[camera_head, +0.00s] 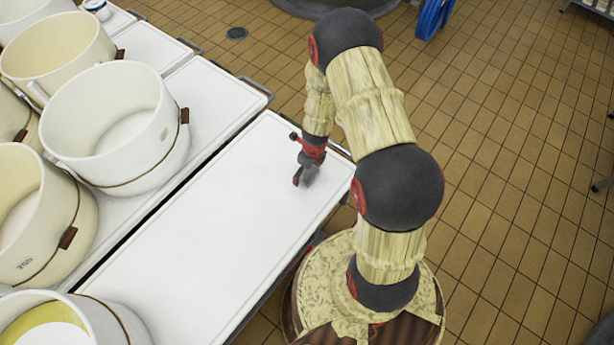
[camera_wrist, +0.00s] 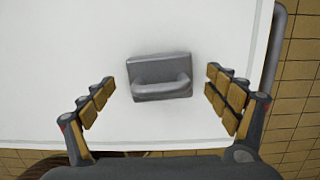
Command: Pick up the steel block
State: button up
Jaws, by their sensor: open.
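The steel block (camera_wrist: 160,90) is a grey piece with a raised rounded bar across it. In the wrist view it lies on the white table top, between the two fingers but touching neither. My gripper (camera_wrist: 162,80) is open, with a finger on each side of the block and clear gaps to both. In the head view my gripper (camera_head: 303,178) points down over the right part of the white table (camera_head: 200,255). There the block is largely hidden by the gripper, and the height between them is hard to tell.
Several large cream pots (camera_head: 125,120) stand on white tables to the left. The white table around the block is bare. Its right edge, with a metal rail (camera_wrist: 272,80), is close to the block. Tiled floor (camera_head: 500,180) lies beyond.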

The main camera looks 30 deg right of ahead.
jog(key=shift+w+f, duration=0.1)
jog(key=shift+f, duration=0.2)
jog(key=shift+r, duration=0.1)
jog(key=shift+c, duration=1)
jog(key=c, duration=1.9)
jog(key=shift+c, duration=0.6)
jog(key=shift+r, duration=0.15)
